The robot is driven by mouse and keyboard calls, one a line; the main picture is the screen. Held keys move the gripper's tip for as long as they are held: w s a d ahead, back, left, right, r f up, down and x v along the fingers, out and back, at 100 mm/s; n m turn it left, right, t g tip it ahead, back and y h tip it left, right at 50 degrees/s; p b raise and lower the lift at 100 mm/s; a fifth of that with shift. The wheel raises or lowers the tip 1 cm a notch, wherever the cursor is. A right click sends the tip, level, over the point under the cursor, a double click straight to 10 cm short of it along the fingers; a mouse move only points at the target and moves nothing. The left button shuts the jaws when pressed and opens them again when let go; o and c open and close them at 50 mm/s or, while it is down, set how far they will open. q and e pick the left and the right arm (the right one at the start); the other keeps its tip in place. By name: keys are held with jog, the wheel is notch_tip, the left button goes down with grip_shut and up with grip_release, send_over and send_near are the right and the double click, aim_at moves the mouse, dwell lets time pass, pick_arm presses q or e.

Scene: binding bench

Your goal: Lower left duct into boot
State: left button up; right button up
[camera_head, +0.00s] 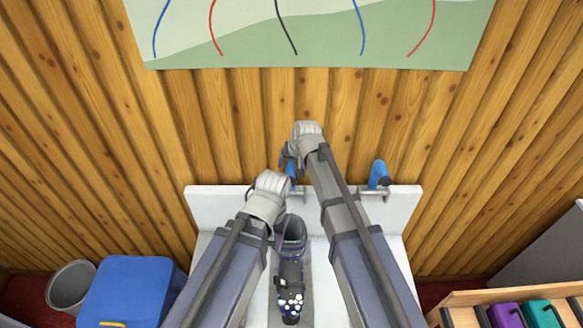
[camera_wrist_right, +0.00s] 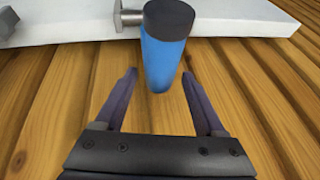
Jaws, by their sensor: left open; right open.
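The dark boot (camera_head: 290,268) with white dots at its toe stands on the white bench, its open top toward the wall. The left duct (camera_head: 291,169) is a blue tube on the bench's back panel, largely hidden by my right gripper (camera_head: 288,160). In the right wrist view this blue duct (camera_wrist_right: 160,62) with a dark end lies between the spread fingers of my right gripper (camera_wrist_right: 158,88), with gaps on both sides. My left gripper (camera_head: 281,230) is at the boot's upper left side; its fingers are small and partly hidden, so contact is unclear.
A second blue duct (camera_head: 379,173) stands on the back panel to the right. The white bench (camera_head: 205,207) backs onto a plank wall. A blue bin (camera_head: 130,285) and a grey bucket (camera_head: 70,285) stand at left, a wooden rack (camera_head: 460,300) at right.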

jog(key=shift+c, duration=0.4)
grip_shut()
dwell(0.9)
